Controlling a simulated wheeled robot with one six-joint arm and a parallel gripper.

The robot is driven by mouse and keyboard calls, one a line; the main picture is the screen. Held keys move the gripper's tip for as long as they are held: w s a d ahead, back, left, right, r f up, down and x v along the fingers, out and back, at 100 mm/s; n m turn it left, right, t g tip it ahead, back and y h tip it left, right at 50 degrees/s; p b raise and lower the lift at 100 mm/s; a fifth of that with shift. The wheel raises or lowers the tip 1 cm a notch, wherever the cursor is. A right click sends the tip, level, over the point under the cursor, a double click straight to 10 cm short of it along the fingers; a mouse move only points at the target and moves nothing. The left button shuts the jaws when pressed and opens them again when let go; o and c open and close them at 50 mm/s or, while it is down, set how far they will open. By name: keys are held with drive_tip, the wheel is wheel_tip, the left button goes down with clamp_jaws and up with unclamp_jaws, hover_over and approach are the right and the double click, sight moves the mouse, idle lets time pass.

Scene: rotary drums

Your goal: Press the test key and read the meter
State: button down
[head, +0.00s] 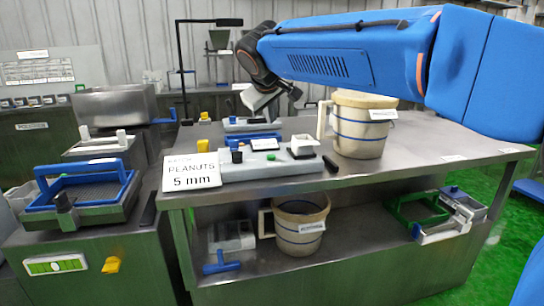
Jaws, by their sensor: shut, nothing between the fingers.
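A grey tester box (250,168) lies on the steel table, with a small white-faced display (265,144) whose reading is too small to make out. A green key (271,157) sits on its front top, and a black knob (237,157) stands at its left. A white square cup (303,145) is at its right end. I cannot tell for certain which control is the test key. My gripper (268,114) is shut and empty, pointing down above and behind the box, apart from the green key. Its fingertips are hard to make out.
A sign reading "PEANUTS 5 mm" (192,171) stands at the table's left front corner. A cream bucket (360,128) stands right of the tester, below my arm. Another bucket (300,226) is on the lower shelf. The table's right side (450,140) is mostly clear.

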sight(271, 157)
drive_tip(key=shift+f, duration=4.25)
drive_tip(key=shift+f, duration=0.2)
drive_tip(key=shift+f, duration=0.25)
drive_tip(key=shift+f, duration=0.5)
drive_tip(key=shift+r, duration=0.95)
drive_tip(key=shift+r, duration=2.5)
